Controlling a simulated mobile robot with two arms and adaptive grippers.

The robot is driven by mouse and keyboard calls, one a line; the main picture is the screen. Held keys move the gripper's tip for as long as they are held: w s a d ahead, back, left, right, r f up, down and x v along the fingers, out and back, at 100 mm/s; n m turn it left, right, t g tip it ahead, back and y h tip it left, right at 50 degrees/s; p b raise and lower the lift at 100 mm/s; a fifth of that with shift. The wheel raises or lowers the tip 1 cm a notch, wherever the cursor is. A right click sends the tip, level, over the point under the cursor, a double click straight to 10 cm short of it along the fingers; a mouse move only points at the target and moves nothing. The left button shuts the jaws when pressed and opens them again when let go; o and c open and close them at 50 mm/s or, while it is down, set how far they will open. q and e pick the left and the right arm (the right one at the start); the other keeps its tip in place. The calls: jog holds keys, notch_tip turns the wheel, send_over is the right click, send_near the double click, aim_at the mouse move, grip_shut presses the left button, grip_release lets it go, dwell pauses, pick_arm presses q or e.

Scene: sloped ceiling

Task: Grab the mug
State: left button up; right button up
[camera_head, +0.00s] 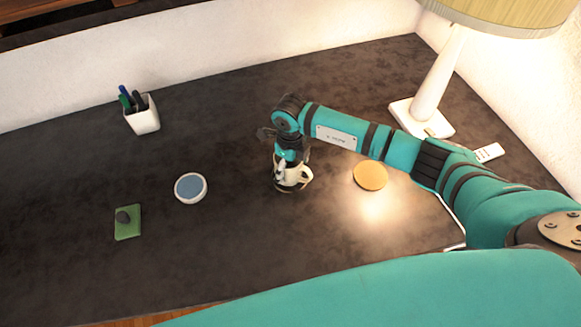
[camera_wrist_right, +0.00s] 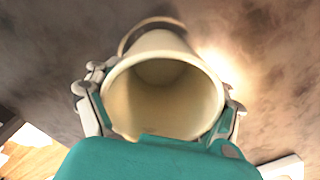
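The cream mug (camera_head: 304,175) is at the middle of the dark desk, partly hidden by my right gripper (camera_head: 291,178). In the right wrist view the mug (camera_wrist_right: 165,95) shows its open, empty mouth, with its handle at the top of the picture. The fingers of my right gripper (camera_wrist_right: 163,112) lie along both sides of the mug and appear closed against its wall. I cannot tell whether its base touches the desk. My left gripper is not in view.
A tan round coaster (camera_head: 370,175) lies right of the mug. A lamp (camera_head: 436,85) and a remote (camera_head: 489,152) are at the right. A white pen holder (camera_head: 143,118), a round blue-topped object (camera_head: 190,188) and a green pad (camera_head: 128,228) are at the left.

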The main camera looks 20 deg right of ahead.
jog(key=shift+c, duration=0.8)
jog(key=shift+r, duration=0.15)
